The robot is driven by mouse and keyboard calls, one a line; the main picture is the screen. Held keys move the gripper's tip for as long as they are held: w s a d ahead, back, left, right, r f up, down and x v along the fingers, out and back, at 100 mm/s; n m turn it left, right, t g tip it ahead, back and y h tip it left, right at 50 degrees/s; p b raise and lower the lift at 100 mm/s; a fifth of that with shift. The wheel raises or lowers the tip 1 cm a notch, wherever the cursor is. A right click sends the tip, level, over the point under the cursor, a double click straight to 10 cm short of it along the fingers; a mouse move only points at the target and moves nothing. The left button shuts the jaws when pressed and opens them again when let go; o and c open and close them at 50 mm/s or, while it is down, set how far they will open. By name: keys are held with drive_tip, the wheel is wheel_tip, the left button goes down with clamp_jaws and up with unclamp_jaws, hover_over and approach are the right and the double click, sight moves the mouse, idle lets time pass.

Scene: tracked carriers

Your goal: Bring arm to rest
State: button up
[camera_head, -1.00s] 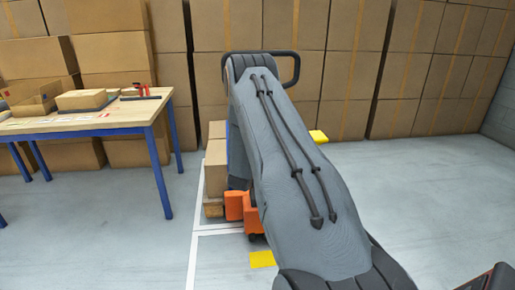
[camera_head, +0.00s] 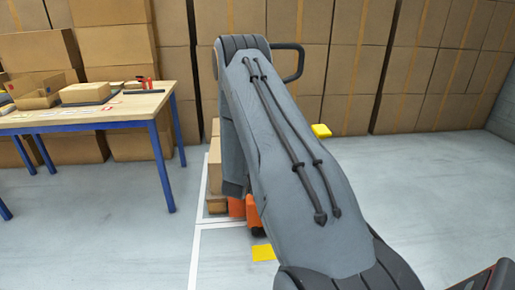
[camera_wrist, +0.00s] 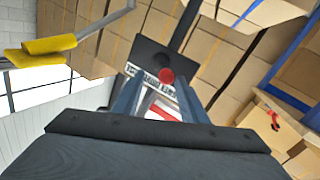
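My grey arm (camera_head: 285,150) fills the middle of the head view, bent at a dark elbow near the top. Its forearm hangs down behind the upper link, so my gripper is hidden there. In the wrist view my gripper (camera_wrist: 158,98) shows above a dark block, with two blue-grey fingers standing apart. A black panel with a red button (camera_wrist: 166,76) and a white and red label appears beyond the fingers. No held object can be made out between them.
A wooden table (camera_head: 100,115) with blue legs and cartons stands at the left. Stacked boxes (camera_head: 345,60) line the back. An orange machine part (camera_head: 254,208) and small boxes sit behind my arm. A yellow-ended handle (camera_wrist: 45,48) shows in the wrist view. Floor at the right is clear.

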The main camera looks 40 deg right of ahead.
idle(0.4)
drive_tip(key=w+a+r+n+y+p, duration=0.1)
drive_tip(key=a+r+y, duration=0.1)
drive_tip(key=a+y, duration=0.35)
drive_tip(key=w+a+r+n+y+p, duration=0.1)
drive_tip(key=a+r+y+p, duration=0.15)
drive_tip(key=a, duration=0.55)
drive_tip(key=s+a+r+n+g+y, duration=0.2)
drive_tip(key=s+a+r+g+y, duration=0.15)
drive_tip(key=s+a, duration=0.65)
drive_tip(key=s+a+r+n+g+y+p, duration=0.1)
drive_tip(key=s+a, duration=0.3)
drive_tip(key=s, duration=0.5)
drive_tip(key=s+a+r+n+g+p, duration=0.1)
drive_tip(key=s+a+r+g, duration=0.2)
drive_tip(key=s, duration=0.6)
drive_tip(key=s+a+r+n+g+y+p, duration=0.1)
drive_tip(key=s+a+r+g, duration=0.1)
drive_tip(key=s+a, duration=0.3)
drive_tip(key=s+g, duration=0.1)
drive_tip(key=s, duration=0.3)
drive_tip(key=shift+s+a+r+y+p, duration=0.15)
drive_tip(key=shift+s+a+y+p, duration=0.05)
drive_tip(key=shift+y+p, duration=0.2)
drive_tip(key=shift+g, duration=0.25)
